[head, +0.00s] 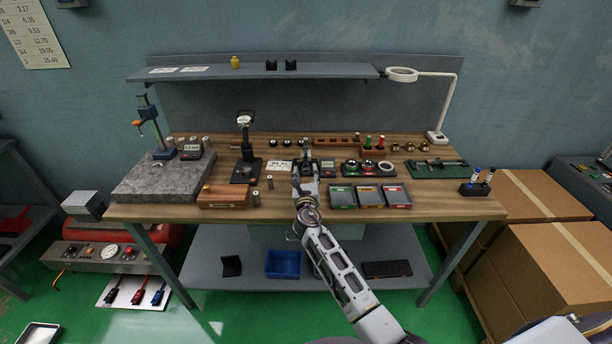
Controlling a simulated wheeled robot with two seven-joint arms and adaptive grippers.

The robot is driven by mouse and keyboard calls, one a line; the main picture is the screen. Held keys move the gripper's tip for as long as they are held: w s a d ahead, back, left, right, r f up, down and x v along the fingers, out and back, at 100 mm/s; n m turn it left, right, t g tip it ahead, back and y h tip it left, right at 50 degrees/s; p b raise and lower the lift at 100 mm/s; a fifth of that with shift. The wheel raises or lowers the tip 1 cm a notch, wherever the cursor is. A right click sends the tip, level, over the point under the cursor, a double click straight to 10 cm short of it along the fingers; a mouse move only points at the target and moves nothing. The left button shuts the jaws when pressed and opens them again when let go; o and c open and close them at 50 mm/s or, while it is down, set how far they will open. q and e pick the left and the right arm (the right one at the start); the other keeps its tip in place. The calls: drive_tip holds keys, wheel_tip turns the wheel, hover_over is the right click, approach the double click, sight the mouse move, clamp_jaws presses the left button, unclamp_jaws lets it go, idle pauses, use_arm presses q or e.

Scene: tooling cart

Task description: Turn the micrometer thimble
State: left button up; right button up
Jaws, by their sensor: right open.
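My right gripper (307,163) reaches over the middle of the wooden workbench (440,206) from the front. It is open, but its fingers are small here and partly hidden by my own wrist. A small dark stand lies right at the fingertips, beside a small display box (328,166). The micrometer and its thimble are too small and too covered by my gripper to make out clearly. I cannot tell whether the fingers touch anything. My left gripper is not in view.
Left of my gripper stand a dial gauge stand (245,150) and a granite plate (150,182). A shelf (330,71) and a ring lamp (402,75) rise at the back.

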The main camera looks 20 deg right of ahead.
drive_tip(key=shift+c, duration=0.2)
clamp_jaws()
drive_tip(key=shift+m, duration=0.4)
